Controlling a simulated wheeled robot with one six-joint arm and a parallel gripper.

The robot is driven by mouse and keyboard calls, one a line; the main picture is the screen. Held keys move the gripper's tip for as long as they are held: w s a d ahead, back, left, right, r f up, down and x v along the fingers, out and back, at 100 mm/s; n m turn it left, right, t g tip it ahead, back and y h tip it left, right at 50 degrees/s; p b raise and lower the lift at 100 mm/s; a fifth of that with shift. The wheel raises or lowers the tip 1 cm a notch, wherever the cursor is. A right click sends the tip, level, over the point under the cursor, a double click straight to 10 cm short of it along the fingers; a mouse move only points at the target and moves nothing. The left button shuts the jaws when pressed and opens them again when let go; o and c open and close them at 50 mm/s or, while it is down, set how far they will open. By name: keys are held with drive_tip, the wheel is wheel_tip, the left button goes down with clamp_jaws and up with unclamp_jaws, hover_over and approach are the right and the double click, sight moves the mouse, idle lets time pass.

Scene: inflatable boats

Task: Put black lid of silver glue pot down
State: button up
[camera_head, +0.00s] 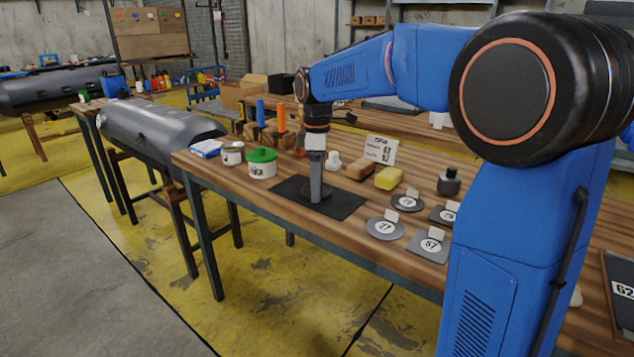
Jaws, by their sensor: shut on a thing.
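My gripper (318,192) points straight down over a black mat (347,205) on the wooden workbench. It is shut on a dark, low, round thing at its fingertips, which looks like the black lid (326,191). The lid barely stands out against the mat, and I cannot tell if it touches the mat. A small silver pot (232,154) stands to the left of the mat, near the bench's left end. My gripper is well to the right of this pot.
A white pot with a green lid (262,163) stands left of the mat. A yellow sponge (389,178), a brown block (361,168), a dark bottle (449,182) and several numbered discs (384,228) lie to the right. Orange- and blue-handled tools stand behind.

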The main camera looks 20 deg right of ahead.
drive_tip(key=shift+f, duration=0.15)
drive_tip(key=o, duration=1)
wheel_tip(320, 180, up, 12)
drive_tip(key=shift+s, duration=0.1)
